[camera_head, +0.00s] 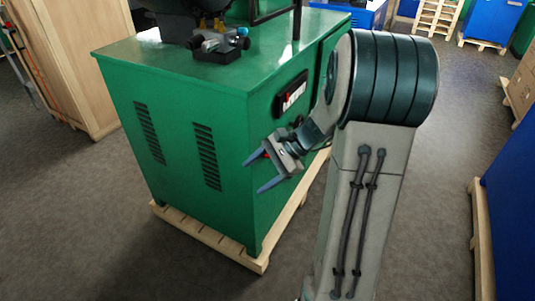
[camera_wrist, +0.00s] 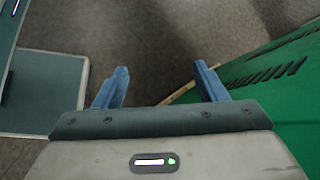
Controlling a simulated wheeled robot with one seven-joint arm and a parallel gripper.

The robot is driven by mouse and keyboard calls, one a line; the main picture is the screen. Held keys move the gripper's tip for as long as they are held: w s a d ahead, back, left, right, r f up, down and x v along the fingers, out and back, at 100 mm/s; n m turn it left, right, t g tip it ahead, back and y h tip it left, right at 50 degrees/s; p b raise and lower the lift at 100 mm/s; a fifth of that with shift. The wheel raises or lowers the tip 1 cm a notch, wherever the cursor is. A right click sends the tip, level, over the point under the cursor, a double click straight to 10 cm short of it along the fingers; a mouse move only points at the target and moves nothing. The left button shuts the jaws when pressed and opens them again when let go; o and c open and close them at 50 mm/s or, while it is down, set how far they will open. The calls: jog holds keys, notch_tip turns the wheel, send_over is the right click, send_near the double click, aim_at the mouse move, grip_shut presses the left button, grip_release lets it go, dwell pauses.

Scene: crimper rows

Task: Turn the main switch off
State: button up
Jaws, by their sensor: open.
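The green machine cabinet (camera_head: 180,110) stands on a wooden pallet. A dark control panel (camera_head: 290,93) with a pale strip and a red spot is on its right-hand face. I cannot make out which part is the main switch; something small and red (camera_head: 266,155) shows just behind my gripper. My gripper (camera_head: 253,177) is open and empty, in front of the cabinet below the panel, its fingers pointing left. In the wrist view my gripper (camera_wrist: 161,78) has its two blue fingers spread over bare floor. The cabinet's green side (camera_wrist: 290,95) is at the right there, and no switch shows.
The pallet (camera_head: 205,236) sticks out under the cabinet. A tall wooden crate (camera_head: 75,60) stands at the left. A blue cabinet (camera_head: 515,200) is at the right edge. The grey floor (camera_head: 90,230) at front left is clear.

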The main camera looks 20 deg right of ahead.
jog(key=w+d+f+m+t+b, duration=0.25)
jog(key=d+f+m+t, duration=0.2)
jog(key=d, duration=0.25)
jog(key=w+d+f+m+t+y+b, duration=0.1)
jog(key=w+d+f+m+t, duration=0.3)
jog(key=d, duration=0.3)
jog(key=w+d+f+m+t+b, duration=0.2)
jog(key=d+f+m+t, duration=0.25)
jog(key=d, duration=0.35)
jog(key=a+x, duration=0.1)
jog(key=x, duration=1.2)
jog(key=shift+s+f+m+g+b, duration=0.15)
jog(key=shift+f+m+g+b, duration=0.15)
jog(key=shift+f+g, duration=0.1)
jog(key=c, duration=1)
